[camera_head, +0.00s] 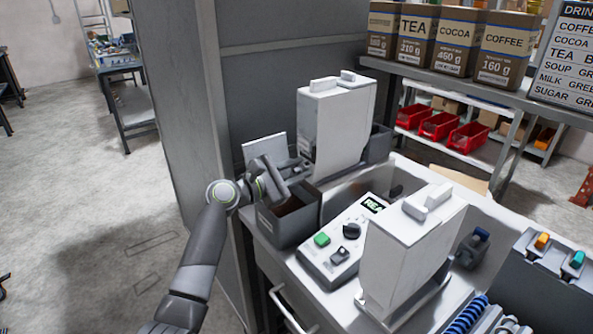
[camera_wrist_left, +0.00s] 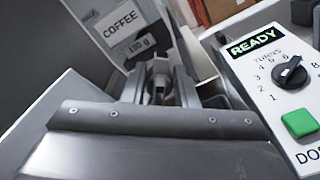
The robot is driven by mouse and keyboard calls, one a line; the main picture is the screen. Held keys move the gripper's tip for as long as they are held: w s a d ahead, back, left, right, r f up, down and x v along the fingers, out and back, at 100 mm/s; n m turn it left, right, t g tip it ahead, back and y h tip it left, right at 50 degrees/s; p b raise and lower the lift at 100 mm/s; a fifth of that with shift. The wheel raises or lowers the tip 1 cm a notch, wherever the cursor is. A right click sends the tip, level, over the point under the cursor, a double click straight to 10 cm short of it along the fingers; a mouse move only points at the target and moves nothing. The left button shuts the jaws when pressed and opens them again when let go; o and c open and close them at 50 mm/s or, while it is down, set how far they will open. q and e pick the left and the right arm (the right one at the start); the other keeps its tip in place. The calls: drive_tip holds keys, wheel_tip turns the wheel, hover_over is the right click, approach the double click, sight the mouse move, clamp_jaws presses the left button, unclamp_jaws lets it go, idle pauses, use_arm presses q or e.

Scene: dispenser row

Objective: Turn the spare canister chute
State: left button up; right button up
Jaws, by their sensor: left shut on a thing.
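A tall white canister (camera_head: 336,120) stands on the far side of the counter, with grey parts at its base. My left gripper (camera_head: 290,172) is low at its left side, above an open dark grey bin (camera_head: 290,228). In the left wrist view the jaws (camera_wrist_left: 158,88) are shut on a small grey piece, which appears to be this canister's chute (camera_wrist_left: 158,78); the fingers hide most of it. A card reading COFFEE 180 g (camera_wrist_left: 124,26) is beside the jaws. My right gripper is not in view.
A control box (camera_head: 343,240) shows READY and has a dial and green button. A second white canister (camera_head: 410,250) stands nearer. A grey partition (camera_head: 180,110) rises behind my left arm. Labelled boxes (camera_head: 455,45) and red bins (camera_head: 438,125) are on shelves behind.

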use_arm(q)
drive_tip(key=o, duration=0.7)
drive_tip(key=shift+c, duration=0.2)
drive_tip(key=b+v, duration=0.1)
drive_tip(key=v, duration=1.6)
drive_tip(key=shift+s+a+b, duration=0.15)
drive_tip(key=shift+b, duration=0.25)
